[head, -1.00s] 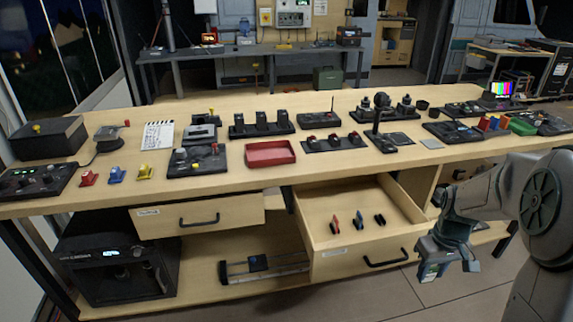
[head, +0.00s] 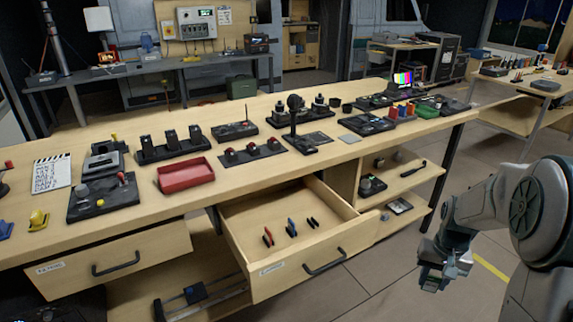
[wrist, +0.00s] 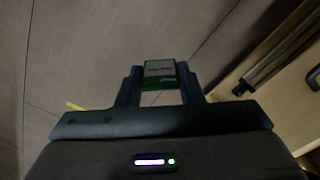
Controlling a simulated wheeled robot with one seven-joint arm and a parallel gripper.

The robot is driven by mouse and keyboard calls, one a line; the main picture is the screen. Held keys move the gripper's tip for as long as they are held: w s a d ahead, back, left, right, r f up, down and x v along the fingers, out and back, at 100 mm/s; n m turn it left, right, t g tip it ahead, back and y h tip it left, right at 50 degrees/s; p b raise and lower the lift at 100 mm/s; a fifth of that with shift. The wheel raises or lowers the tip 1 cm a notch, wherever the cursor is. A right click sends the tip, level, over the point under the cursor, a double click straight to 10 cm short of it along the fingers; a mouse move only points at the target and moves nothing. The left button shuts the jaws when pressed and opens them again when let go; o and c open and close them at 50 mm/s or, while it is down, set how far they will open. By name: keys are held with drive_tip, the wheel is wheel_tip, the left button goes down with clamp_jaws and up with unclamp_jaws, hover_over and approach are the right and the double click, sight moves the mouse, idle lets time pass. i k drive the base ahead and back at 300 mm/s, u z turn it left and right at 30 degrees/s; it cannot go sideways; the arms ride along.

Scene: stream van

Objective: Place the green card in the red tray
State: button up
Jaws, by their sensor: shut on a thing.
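The red tray (head: 185,175) lies on the long wooden workbench, left of centre in the head view. It looks empty. My gripper (head: 436,278) is low at the right, out over the floor, well apart from the tray. In the wrist view my gripper (wrist: 159,82) is shut on the green card (wrist: 160,70), a small green piece with a pale label, held between the fingertips with the floor behind it. In the head view the card is too small to make out surely.
An open drawer (head: 325,242) juts out below the bench, holding several small red, blue and black items. A switch panel (head: 103,197) stands left of the tray, and another (head: 253,152) right of it. Open shelves (head: 405,182) are at the bench's right end. The floor by my arm is clear.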

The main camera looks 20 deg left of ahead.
sight(199, 173)
drive_tip(key=z, duration=1.65)
drive_tip(key=k, duration=1.4)
drive_tip(key=u, duration=2.65)
drive_tip(key=i, duration=0.1)
drive_tip(key=z, duration=0.5)
